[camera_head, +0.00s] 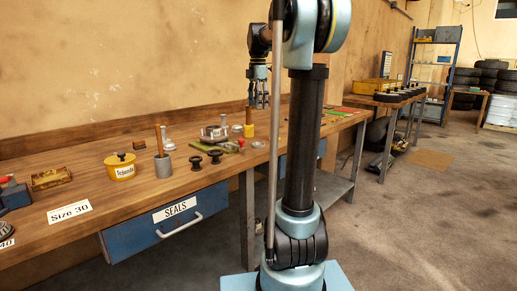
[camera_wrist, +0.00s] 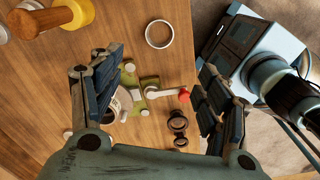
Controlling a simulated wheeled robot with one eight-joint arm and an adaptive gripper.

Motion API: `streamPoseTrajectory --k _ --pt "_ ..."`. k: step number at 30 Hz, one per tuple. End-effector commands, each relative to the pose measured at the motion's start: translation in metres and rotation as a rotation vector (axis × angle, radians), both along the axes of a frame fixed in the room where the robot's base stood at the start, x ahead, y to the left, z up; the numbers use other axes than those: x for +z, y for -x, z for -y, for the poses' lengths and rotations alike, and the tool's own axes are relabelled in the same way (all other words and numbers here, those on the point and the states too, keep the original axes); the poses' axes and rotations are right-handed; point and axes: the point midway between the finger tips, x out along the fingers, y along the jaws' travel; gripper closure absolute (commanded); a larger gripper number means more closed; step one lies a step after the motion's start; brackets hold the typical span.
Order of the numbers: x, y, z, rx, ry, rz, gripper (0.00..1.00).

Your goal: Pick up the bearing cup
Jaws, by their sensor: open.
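The bearing cup appears to be a plain pale metal ring (camera_wrist: 159,33) lying flat on the wooden bench, near the top middle of the wrist view. In the head view a small ring (camera_head: 258,144) lies near the bench's front edge. My gripper (camera_wrist: 162,72) is open and empty, its two fingers wide apart. The ring shows beyond the fingertips, between them from left to right, and is not touched. In the head view my gripper (camera_head: 259,104) hangs pointing down above the bench.
A yellow piece with a wooden handle (camera_wrist: 72,12) is at upper left. A yellow tub (camera_head: 120,167) stands farther left. Bare wood surrounds the ring.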

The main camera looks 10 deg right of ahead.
Motion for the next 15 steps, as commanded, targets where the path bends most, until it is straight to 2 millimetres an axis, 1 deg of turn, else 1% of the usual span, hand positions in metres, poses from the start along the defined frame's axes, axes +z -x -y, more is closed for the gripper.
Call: streamPoseTrajectory --k 5,15 --pt "-0.025 0.000 0.000 0.003 0.000 0.000 0.31" --pt "-0.083 0.000 -0.001 0.002 0.000 0.000 0.31"
